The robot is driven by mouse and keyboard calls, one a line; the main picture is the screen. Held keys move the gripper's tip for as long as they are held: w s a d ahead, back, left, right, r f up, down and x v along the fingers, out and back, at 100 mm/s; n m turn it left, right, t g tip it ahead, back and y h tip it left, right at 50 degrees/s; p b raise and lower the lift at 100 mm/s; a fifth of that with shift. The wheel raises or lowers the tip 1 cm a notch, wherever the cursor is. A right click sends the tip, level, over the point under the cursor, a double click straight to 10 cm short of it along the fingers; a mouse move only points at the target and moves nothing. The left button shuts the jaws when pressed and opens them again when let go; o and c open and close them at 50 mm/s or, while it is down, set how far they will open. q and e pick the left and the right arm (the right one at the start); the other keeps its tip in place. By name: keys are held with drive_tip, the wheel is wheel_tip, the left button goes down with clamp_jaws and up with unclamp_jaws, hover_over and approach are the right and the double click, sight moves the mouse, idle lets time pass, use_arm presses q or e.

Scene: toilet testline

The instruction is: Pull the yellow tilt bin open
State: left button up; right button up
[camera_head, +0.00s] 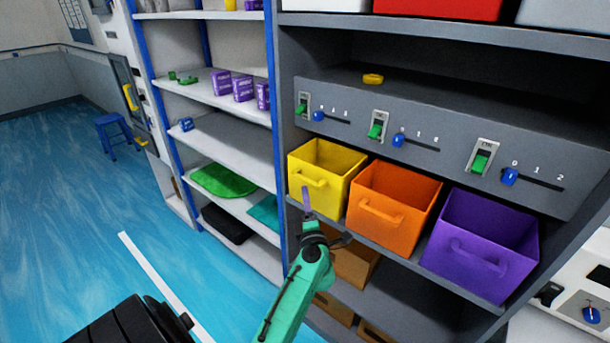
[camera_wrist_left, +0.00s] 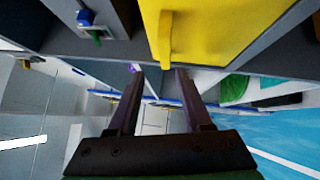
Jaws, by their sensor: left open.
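The yellow tilt bin (camera_head: 325,178) is the leftmost of three bins on the grey shelf unit, with its open top showing. Its front handle (camera_head: 308,178) faces out. My left gripper (camera_head: 307,203) is just below and in front of this handle. In the left wrist view, the yellow bin (camera_wrist_left: 215,30) fills the top. Its handle (camera_wrist_left: 165,42) hangs just beyond the space between the fingertips of the open, empty gripper (camera_wrist_left: 160,74). I cannot tell whether the fingers touch the handle. My right gripper is not in view.
An orange bin (camera_head: 391,211) and a purple bin (camera_head: 482,249) stand to the right. Above them is a grey panel (camera_head: 436,125) with switches and sliders. Brown boxes (camera_head: 355,262) sit below. A blue-framed rack (camera_head: 235,150) stands left.

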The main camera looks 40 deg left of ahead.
sight(305, 180)
use_arm(q)
drive_tip(key=x, duration=0.5)
drive_tip(key=shift+w+f, duration=0.2)
drive_tip(key=shift+w, duration=0.25)
drive_tip(key=w+a, duration=0.2)
drive_tip(key=shift+w+a+f, duration=0.1)
drive_tip(key=shift+w+f, duration=0.05)
drive_tip(key=shift+w, duration=0.1)
drive_tip(key=shift+a, duration=0.15)
drive_tip(key=shift+s+r, duration=0.2)
drive_tip(key=shift+r, duration=0.05)
drive_tip(key=shift+c, duration=0.6)
drive_tip(key=c, duration=0.6)
clamp_jaws()
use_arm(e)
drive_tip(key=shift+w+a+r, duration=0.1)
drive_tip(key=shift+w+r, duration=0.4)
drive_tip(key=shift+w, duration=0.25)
use_arm(q)
drive_tip(key=shift+w, duration=0.1)
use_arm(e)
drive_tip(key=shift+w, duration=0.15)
